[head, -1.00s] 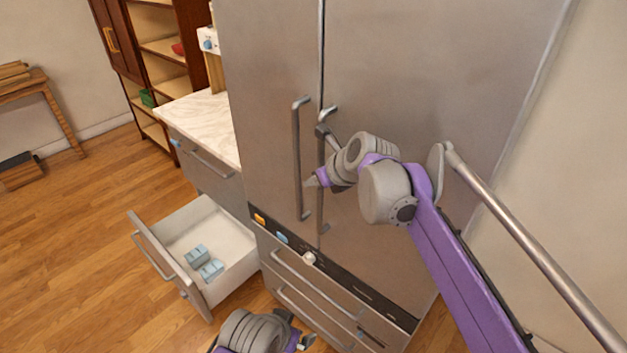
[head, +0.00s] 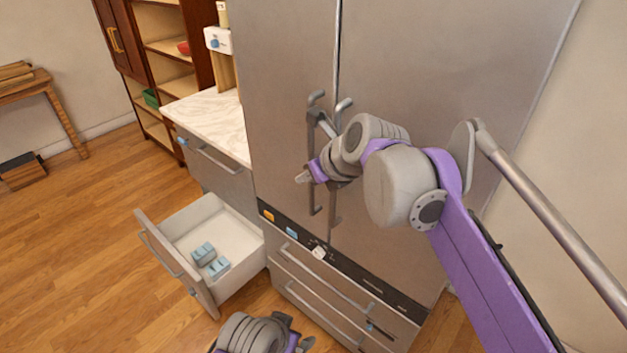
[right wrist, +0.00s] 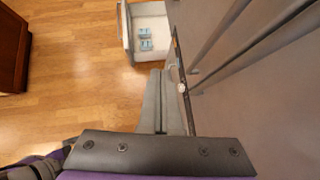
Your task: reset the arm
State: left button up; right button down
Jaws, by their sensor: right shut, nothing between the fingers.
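My right gripper (head: 303,177) is in front of the fridge doors, beside the long door handles, in the head view. In the right wrist view its two grey fingers (right wrist: 160,75) lie together, shut and empty. The purple right arm reaches in from the lower right and hides part of the fridge (head: 420,60) front. Part of my left arm shows at the bottom edge of the head view; its fingertips are not seen.
An open drawer (head: 232,240) with several small light blue blocks (head: 212,262) juts out left of the fridge. A marble counter (head: 208,117) is above it. A brown shelf unit (head: 165,60) stands behind.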

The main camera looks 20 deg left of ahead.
jog(key=s+d+f+n+h, duration=0.1)
jog(key=s+d+f+n, duration=0.2)
jog(key=d, duration=0.5)
jog(key=s+d+f+n+t+h, duration=0.1)
jog(key=d+f+n+h, duration=0.1)
jog(key=d+f+n, duration=0.4)
jog(key=s+d+f+n+h, duration=0.1)
jog(key=s+d+n, duration=0.15)
jog(key=d, duration=0.65)
jog(key=s+d+f+n+h, duration=0.3)
jog(key=s+d+f+n, duration=0.9)
jog(key=d+f, duration=0.3)
jog(key=shift+s+d+h, duration=0.4)
jog(key=shift+s+d, duration=0.4)
